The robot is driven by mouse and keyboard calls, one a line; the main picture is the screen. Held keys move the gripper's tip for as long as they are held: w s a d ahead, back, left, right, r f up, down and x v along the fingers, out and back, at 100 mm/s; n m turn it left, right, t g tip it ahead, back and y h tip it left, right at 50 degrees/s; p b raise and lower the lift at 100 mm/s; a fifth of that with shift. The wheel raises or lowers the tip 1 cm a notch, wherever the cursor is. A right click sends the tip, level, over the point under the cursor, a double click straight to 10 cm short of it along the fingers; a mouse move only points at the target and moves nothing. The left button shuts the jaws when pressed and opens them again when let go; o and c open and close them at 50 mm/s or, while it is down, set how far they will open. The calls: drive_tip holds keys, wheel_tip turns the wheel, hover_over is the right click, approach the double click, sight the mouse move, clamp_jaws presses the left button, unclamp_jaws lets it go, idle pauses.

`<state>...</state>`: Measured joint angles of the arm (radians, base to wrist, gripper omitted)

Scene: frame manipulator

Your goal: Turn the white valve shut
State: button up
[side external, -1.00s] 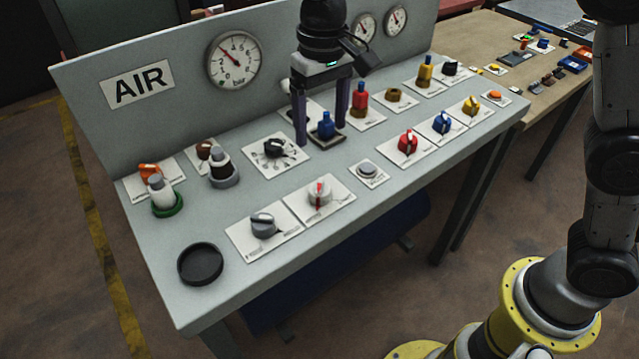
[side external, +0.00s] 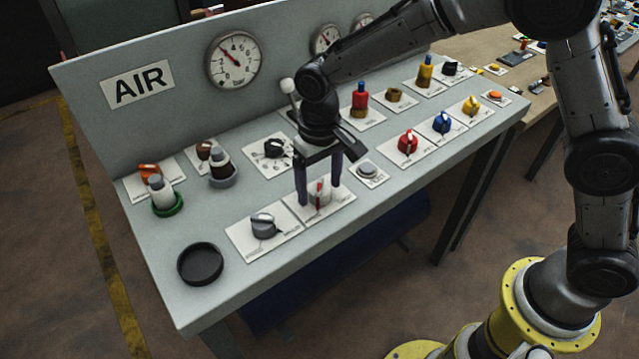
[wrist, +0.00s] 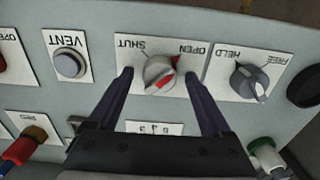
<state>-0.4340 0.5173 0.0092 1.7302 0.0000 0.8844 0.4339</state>
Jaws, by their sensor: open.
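The white valve (side external: 319,193) is a round knob with a red stripe on a white plate at the front of the panel. In the wrist view the white valve (wrist: 157,73) sits below the labels SHUT and OPEN. Its red end points up and to the right, toward OPEN. My gripper (side external: 319,196) is open above the valve, pointing down. In the wrist view the fingers of my gripper (wrist: 160,75) lie on either side of the knob, with gaps visible. Nothing is between the fingers except the knob's outline; how low the tips are is hard to tell.
A grey knob (side external: 263,225) marked HELD and FREE is beside the valve. A grey VENT button (side external: 368,170) is on the other side. A black dish (side external: 200,264) lies at the front left. Several knobs, a white-tipped lever (side external: 288,86) and gauges stand behind.

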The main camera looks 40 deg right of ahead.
drive_tip(key=shift+f, duration=0.2)
clamp_jaws()
idle(0.4)
